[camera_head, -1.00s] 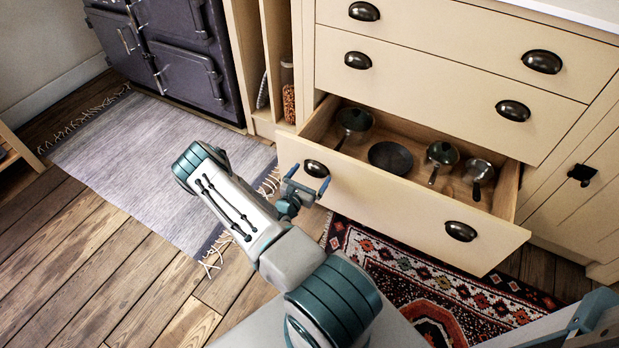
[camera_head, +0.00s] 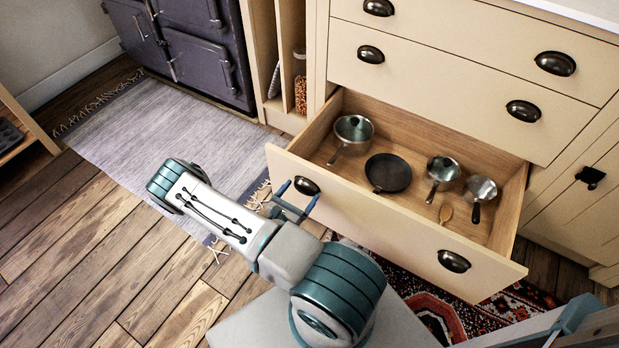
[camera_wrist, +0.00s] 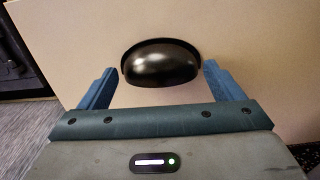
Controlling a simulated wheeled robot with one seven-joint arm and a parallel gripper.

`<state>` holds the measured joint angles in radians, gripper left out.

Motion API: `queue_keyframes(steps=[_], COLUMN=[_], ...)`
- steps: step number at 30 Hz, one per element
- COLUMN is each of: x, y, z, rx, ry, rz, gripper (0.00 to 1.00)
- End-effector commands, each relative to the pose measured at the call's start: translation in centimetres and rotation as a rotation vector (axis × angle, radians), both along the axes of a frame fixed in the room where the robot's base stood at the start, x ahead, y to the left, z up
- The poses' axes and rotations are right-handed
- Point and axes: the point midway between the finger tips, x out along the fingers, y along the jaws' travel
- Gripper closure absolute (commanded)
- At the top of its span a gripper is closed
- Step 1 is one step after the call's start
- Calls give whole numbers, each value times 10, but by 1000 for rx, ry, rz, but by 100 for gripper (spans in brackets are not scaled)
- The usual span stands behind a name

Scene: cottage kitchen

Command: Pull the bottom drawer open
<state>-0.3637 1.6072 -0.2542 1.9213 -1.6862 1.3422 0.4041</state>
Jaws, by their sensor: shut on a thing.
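The cream bottom drawer (camera_head: 372,222) stands well open, its wooden inside in view. It has two dark cup handles, a left one (camera_head: 307,186) and a right one (camera_head: 454,261). My gripper (camera_head: 294,196) is at the left handle, with its blue fingers on either side of it. In the wrist view the left handle (camera_wrist: 161,63) sits between the two fingertips, in front of the drawer face, and my gripper is shut on it.
Closed drawers are above. A grey rug (camera_head: 170,150) and a patterned rug (camera_head: 500,305) cover parts of the plank floor.

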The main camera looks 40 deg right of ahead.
Motion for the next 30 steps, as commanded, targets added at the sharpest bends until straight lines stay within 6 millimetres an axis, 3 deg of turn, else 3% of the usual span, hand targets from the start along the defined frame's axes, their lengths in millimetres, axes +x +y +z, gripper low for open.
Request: queue_keyframes(steps=[4, 14, 15, 16, 25, 30], x=[-6, -8, -8, -8, -9, -18], y=[15, 17, 17, 17, 22, 46], z=[0, -1, -1, -1, 0, 1], rx=[1, 0, 0, 0, 0, 1], ry=[1, 1, 1, 1, 1, 1], rz=[2, 0, 0, 0, 3, 6], gripper=[54, 54, 5, 0, 0, 0])
